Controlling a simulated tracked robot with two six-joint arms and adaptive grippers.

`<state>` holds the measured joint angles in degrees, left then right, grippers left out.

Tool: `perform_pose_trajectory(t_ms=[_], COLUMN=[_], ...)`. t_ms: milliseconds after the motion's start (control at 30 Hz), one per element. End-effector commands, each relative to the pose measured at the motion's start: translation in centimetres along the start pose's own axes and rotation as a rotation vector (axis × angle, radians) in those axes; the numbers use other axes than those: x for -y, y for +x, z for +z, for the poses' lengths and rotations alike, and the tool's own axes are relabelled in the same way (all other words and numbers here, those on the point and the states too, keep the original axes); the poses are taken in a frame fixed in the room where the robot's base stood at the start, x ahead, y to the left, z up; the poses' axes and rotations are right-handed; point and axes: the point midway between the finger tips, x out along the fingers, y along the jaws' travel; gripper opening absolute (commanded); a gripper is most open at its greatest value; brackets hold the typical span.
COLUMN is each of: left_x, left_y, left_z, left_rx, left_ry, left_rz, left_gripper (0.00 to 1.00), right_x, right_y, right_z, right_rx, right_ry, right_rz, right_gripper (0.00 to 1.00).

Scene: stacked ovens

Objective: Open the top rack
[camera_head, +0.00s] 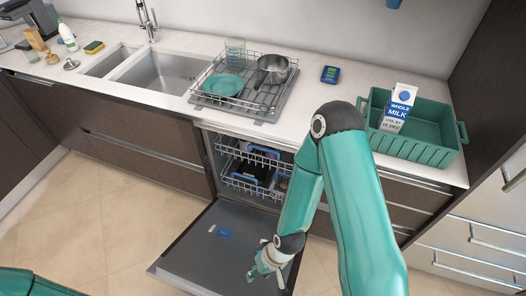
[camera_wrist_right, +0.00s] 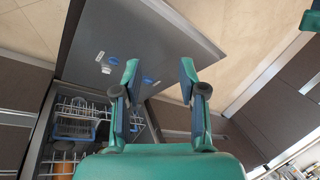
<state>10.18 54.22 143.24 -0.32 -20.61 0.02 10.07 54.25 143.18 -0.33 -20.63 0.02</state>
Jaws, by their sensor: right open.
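The dishwasher stands below the counter with its door (camera_head: 200,250) folded down. Its top rack (camera_head: 262,158), white wire, sits inside the opening, above a lower rack (camera_head: 240,184). Racks also show at the lower left of the right wrist view (camera_wrist_right: 85,112), where I cannot clearly tell upper from lower. My right gripper (camera_head: 268,265) hangs over the right part of the open door, in front of and apart from the racks. In the right wrist view its two fingers (camera_wrist_right: 158,75) are spread with nothing between them. My right arm covers part of the dishwasher's right side. My left gripper is out of view.
On the counter are a sink (camera_head: 165,72), a dish rack (camera_head: 225,105) with a green plate and a pot, and a green crate (camera_head: 425,150) with a milk carton. Drawers flank the dishwasher. Floor left of the door is clear.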

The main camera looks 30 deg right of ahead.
Motion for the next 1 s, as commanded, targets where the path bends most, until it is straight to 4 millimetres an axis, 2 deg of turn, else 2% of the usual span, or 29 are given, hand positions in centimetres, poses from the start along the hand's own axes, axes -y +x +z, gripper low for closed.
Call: perform_pose_trajectory(t_ms=[167,233,267,367,500,600,800,1000], left_x=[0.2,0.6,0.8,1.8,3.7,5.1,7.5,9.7], left_y=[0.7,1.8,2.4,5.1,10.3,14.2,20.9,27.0], left_z=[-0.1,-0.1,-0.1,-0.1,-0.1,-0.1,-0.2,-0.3], left_rx=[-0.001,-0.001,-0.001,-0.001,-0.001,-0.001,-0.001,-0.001], left_ry=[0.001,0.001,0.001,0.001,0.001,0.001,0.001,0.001], left_rz=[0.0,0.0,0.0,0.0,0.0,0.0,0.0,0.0], left_gripper=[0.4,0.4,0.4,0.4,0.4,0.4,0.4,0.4], right_x=[-0.3,-0.8,-1.7,-3.6,-6.3,-8.5,-12.8,-16.7], right_y=[0.6,1.4,1.6,3.3,6.0,7.1,7.0,5.3], right_z=[-0.6,-1.7,-2.5,-5.6,-11.6,-16.4,-24.2,-29.7], right_rx=[-0.018,-0.049,-0.068,-0.157,-0.338,-0.485,-0.732,-0.905], right_ry=[-0.017,-0.049,-0.069,-0.169,-0.379,-0.556,-0.877,-1.144], right_rz=[-0.001,-0.002,-0.002,0.004,0.046,0.115,0.324,0.598], right_gripper=[0.41,0.41,0.41,0.41,0.41,0.41,0.41,0.41])
